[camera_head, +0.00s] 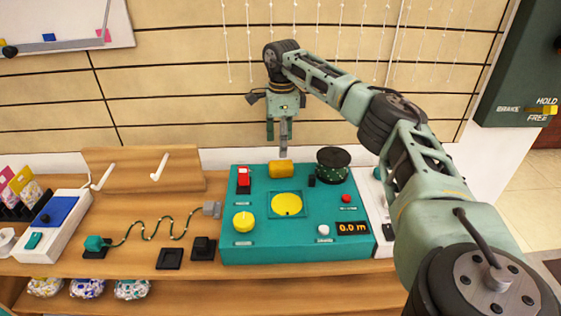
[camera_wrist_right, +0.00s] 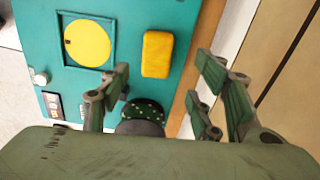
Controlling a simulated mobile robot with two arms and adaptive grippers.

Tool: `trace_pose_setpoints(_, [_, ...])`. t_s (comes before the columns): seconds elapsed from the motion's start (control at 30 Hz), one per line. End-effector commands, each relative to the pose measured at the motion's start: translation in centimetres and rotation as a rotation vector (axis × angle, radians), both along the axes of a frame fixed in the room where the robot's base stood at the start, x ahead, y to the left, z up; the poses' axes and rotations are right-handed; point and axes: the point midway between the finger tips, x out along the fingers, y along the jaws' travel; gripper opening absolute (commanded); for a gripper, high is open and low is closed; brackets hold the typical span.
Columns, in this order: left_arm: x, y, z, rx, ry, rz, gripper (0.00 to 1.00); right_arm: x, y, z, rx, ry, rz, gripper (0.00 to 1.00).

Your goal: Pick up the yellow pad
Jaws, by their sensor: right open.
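The yellow pad (camera_head: 281,169) is a small rounded yellow block on the back edge area of the teal control panel (camera_head: 240,255), behind the round yellow disc (camera_head: 287,204). In the right wrist view the pad (camera_wrist_right: 157,54) lies ahead of the fingers, unobstructed. My right gripper (camera_head: 277,138) hangs fingers-down above and behind the pad, apart from it. In the wrist view its fingers (camera_wrist_right: 165,84) are spread, with nothing between them touching. My left gripper is not in view.
A dark green dotted spool (camera_head: 333,163) stands right of the pad, and a red switch (camera_head: 243,177) stands to its left. A yellow knob (camera_head: 243,222) and a display reading 0.0 m (camera_head: 352,228) are nearer the front. The slatted wall (camera_head: 180,110) rises behind the wooden counter.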

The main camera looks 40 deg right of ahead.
Motion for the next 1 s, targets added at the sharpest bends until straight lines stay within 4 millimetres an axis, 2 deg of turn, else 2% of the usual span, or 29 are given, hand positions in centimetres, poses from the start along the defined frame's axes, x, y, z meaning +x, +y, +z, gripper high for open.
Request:
trace_pose_setpoints(0.27, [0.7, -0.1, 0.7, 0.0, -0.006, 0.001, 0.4, -0.3, -0.2, -2.6, -0.005, 0.009, -0.002, 0.58])
trace_pose_setpoints(0.6, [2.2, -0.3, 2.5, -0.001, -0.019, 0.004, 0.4, -0.5, 0.3, -7.2, -0.005, 0.009, -0.004, 0.58])
trace_pose_setpoints(0.9, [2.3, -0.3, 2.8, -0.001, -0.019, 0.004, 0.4, -0.4, 0.4, -7.7, -0.004, 0.006, -0.003, 0.58])
trace_pose_setpoints(1.0, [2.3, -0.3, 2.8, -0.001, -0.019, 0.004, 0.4, -0.4, 0.4, -7.7, -0.004, 0.006, -0.003, 0.51])
